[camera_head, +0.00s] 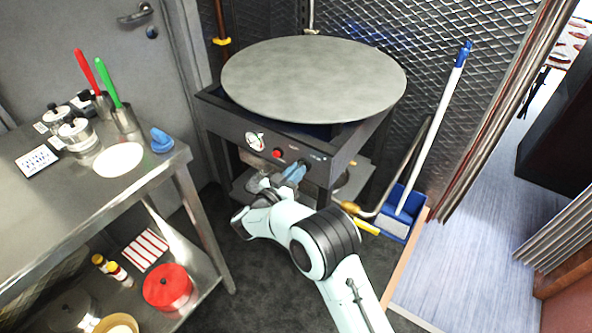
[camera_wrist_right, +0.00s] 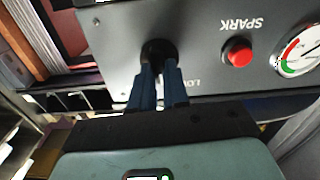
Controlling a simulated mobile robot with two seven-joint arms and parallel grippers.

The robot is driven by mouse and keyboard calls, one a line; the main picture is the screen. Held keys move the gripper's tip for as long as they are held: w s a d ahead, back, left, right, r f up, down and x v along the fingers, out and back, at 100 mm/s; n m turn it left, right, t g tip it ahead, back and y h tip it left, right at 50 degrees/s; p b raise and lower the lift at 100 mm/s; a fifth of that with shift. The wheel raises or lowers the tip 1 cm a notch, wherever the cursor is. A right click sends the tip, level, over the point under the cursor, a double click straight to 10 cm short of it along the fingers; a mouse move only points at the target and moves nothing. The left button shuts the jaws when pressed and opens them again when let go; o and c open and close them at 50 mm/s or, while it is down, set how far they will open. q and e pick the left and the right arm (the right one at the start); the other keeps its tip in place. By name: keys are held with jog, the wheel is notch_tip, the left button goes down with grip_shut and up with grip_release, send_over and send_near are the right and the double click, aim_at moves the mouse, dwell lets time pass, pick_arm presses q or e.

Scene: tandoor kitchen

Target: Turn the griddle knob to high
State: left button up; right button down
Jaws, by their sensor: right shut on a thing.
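The round grey griddle (camera_head: 315,78) sits on a dark stand with a front control panel (camera_head: 225,118). The black griddle knob (camera_wrist_right: 158,52) shows in the right wrist view, partly hidden by my fingers. My right gripper (camera_head: 296,172) reaches the panel's right part from below. In the right wrist view its blue fingers (camera_wrist_right: 158,80) are shut on the knob. Lettering beside the knob is partly covered, so I cannot read the knob's setting. My left gripper is not in view.
A red spark button (camera_wrist_right: 237,52) and a round gauge (camera_wrist_right: 296,50) sit beside the knob. A steel table (camera_head: 60,205) with pots and utensils stands at left. A blue dustpan (camera_head: 393,222) and broom stand at right. Dark floor lies between.

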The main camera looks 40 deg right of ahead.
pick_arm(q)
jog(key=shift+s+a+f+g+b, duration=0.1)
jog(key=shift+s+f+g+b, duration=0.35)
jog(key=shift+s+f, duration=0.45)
pick_arm(e)
jog(key=shift+s+f+m, duration=0.1)
jog(key=shift+m, duration=1.85)
jog(key=shift+s+f+m, duration=0.1)
jog(key=shift+m, duration=1.85)
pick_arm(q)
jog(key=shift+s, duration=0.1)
pick_arm(e)
jog(key=c, duration=1.1)
grip_release()
jog(key=shift+r, duration=0.1)
